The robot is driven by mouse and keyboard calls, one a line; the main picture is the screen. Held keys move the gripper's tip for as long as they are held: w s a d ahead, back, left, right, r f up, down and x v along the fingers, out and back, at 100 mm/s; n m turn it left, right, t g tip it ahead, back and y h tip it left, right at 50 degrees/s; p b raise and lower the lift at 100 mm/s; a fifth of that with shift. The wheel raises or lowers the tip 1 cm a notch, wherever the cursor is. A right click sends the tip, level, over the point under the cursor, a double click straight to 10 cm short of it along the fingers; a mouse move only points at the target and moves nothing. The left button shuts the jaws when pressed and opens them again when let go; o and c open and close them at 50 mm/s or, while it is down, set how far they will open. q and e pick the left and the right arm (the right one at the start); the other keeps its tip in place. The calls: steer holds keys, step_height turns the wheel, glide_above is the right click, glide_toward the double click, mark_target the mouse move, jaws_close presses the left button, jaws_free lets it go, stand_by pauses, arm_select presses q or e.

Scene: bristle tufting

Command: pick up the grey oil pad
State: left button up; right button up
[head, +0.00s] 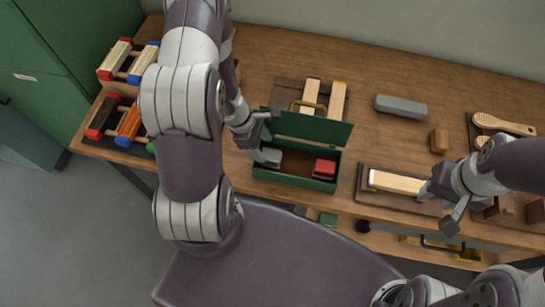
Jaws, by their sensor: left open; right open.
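A small grey block (295,161), which may be the grey oil pad, lies inside the green box (292,183), in its left part. A red block (324,169) lies in the right part. The box lid (310,127) stands open at the back. My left gripper (267,138) is open at the box's left end, with one finger close to the grey block; I cannot tell if they touch. Another grey, rounded bar (400,106) lies on the table further back right. My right gripper (437,203) is open near the right end of a pale wooden block (397,182).
Racks with red, blue and orange rollers (127,62) stand at the left. Wooden blocks (337,102) lie on a board behind the box. A brown block (439,141) and a wooden brush (504,124) are at the right. The table's back middle is clear.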

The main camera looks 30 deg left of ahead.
mark_target(270, 154)
arm_select(q)
steer(key=x, duration=0.5)
steer(key=shift+d, duration=0.35)
steer(key=shift+w+f, duration=0.15)
steer(key=shift+f, duration=0.05)
steer(key=c, duration=0.7)
steer(key=shift+c, duration=0.2)
